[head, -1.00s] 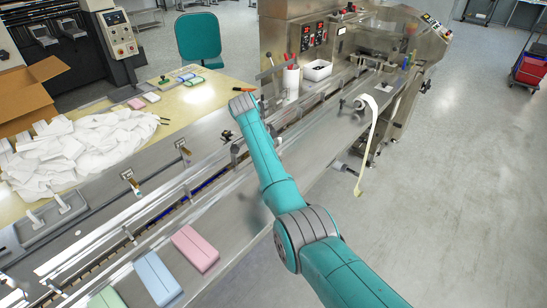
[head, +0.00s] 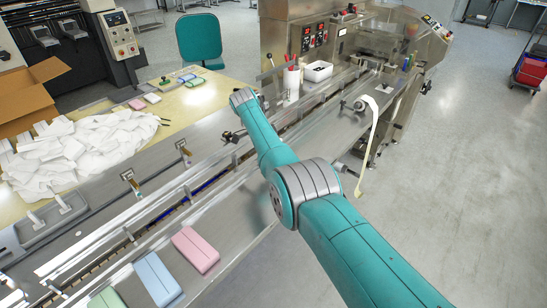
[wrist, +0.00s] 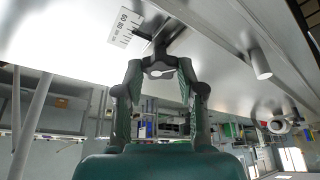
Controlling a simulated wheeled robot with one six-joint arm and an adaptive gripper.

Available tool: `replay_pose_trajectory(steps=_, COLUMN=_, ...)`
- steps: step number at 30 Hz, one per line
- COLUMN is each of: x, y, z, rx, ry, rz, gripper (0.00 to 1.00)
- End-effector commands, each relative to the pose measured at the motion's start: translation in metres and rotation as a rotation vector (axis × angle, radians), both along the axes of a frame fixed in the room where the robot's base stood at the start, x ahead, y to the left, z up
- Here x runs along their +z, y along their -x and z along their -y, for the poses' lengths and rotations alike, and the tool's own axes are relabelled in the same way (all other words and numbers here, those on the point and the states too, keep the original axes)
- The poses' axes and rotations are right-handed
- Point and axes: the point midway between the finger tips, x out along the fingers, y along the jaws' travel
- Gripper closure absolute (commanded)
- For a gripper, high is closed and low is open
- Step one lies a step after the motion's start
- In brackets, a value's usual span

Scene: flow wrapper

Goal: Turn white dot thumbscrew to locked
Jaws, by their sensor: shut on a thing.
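My gripper (wrist: 160,68) shows in the wrist view with its two fingers closed in on a small dark thumbscrew (wrist: 158,61) under a bright metal surface. A white mark shows on the thumbscrew between the fingertips. A white scale plate (wrist: 127,28) with printed numbers lies just beside it, and a dark pointer or lever end sits between the two. In the head view my arm reaches over the machine's rail, and its wrist mostly hides the gripper and thumbscrew. I cannot read the locked or unlocked position.
Pink (head: 196,249) and blue (head: 158,278) packs lie on the near conveyor. A metal post (wrist: 258,62) stands near the gripper.

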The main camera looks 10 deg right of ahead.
Motion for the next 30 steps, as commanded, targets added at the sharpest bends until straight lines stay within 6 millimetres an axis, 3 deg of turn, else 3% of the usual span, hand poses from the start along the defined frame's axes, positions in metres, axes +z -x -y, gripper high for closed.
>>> replay_pose_trajectory(steps=12, x=-0.001, y=0.000, z=-0.001, rx=-0.002, ry=-0.001, rz=-0.001, gripper=0.96)
replay_pose_trajectory(steps=13, x=-0.001, y=0.000, z=-0.001, rx=-0.002, ry=-0.001, rz=-0.001, gripper=0.57)
replay_pose_trajectory(steps=15, x=-0.001, y=0.000, z=-0.001, rx=-0.002, ry=-0.001, rz=-0.001, gripper=0.39)
replay_pose_trajectory(steps=16, x=-0.001, y=0.000, z=-0.001, rx=-0.003, ry=-0.001, rz=-0.001, gripper=0.36)
replay_pose_trajectory(steps=25, x=0.001, y=0.000, z=-0.001, rx=-0.002, ry=-0.001, rz=0.000, gripper=0.36)
replay_pose_trajectory(steps=30, x=0.015, y=-0.002, z=-0.006, rx=-0.002, ry=-0.001, rz=0.000, gripper=0.36)
